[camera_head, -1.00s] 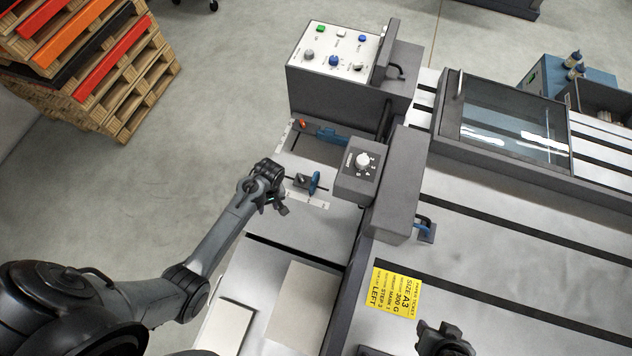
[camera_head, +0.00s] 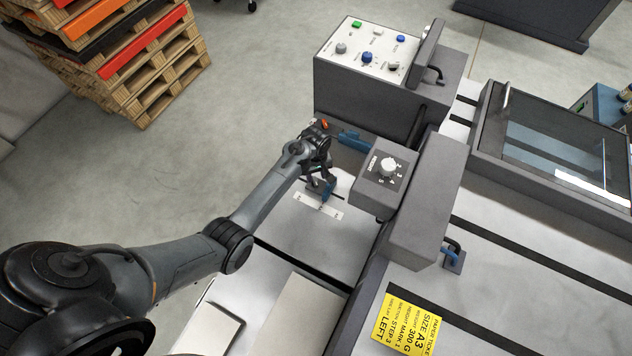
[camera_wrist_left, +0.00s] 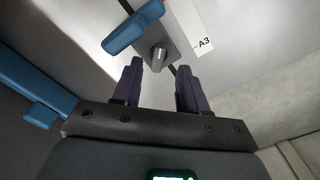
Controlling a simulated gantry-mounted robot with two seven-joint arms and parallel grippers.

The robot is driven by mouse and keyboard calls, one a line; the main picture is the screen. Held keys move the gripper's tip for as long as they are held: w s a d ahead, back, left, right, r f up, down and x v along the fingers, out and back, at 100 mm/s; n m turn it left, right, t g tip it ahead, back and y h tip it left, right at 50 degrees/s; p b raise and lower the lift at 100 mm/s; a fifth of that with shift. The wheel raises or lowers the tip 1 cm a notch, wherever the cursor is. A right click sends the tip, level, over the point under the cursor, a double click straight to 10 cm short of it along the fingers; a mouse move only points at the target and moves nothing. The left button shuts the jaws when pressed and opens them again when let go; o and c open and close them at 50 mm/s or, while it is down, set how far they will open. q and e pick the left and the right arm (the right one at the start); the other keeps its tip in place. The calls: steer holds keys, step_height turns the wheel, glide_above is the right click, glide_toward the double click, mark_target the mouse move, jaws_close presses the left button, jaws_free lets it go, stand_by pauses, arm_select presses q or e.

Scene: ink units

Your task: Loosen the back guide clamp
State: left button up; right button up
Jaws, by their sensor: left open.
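My left gripper (camera_head: 320,176) is open over the small guide on the machine's left bed. In the left wrist view its two dark fingers (camera_wrist_left: 160,78) are spread, with a small grey clamp knob (camera_wrist_left: 158,58) showing between and just beyond their tips. The knob sits on a grey block beside a blue guide plate (camera_wrist_left: 132,27). In the head view the blue plate (camera_head: 328,189) shows below the fingers, and the gripper hides the knob. I cannot tell whether the fingers touch the knob. My right gripper is out of view.
A white A3 scale strip (camera_wrist_left: 196,28) lies beside the block. A blue bar (camera_head: 355,141) and an orange-tipped part (camera_head: 324,124) are close behind the gripper. The grey dial box (camera_head: 384,180) stands close on the right. The bed in front (camera_head: 312,235) is clear.

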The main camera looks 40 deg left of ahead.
mark_target(316, 182)
arm_select(q)
steer(key=shift+f+b, duration=0.65)
steer(key=shift+f, duration=1.75)
jaws_close()
